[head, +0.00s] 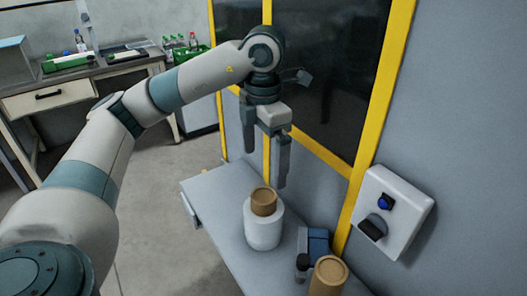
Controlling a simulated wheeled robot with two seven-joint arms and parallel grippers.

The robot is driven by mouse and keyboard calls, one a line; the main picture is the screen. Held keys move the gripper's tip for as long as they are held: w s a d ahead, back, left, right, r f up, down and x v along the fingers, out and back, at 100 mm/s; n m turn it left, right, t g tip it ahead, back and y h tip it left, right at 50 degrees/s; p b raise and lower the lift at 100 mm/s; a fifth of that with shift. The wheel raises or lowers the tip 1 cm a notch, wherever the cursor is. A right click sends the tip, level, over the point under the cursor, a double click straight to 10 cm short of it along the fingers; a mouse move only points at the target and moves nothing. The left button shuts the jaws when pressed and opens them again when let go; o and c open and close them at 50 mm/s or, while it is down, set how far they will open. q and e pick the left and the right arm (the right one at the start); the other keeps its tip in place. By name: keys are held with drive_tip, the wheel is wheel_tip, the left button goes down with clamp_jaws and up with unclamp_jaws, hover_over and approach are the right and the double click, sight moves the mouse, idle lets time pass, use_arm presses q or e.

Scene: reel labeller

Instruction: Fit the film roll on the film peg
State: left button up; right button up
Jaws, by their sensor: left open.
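A white film roll (262,232) with a brown core sticking out of its top stands upright on the grey shelf (212,189). My left gripper (267,168) hangs above the roll with its fingers pointing down. It is open and empty, and its fingertips are apart from the roll's core. I cannot make out the film peg in this view. My right gripper is not in view.
A brown cylinder (328,277), a blue box (317,240) and a small dark bottle (302,266) stand close to the roll on its right. A white control box (392,211) with a blue button is on the grey wall. A yellow-framed dark panel (325,60) rises behind the shelf.

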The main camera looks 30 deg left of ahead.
use_arm(q)
drive_tip(key=shift+r, duration=0.75)
idle(0.5)
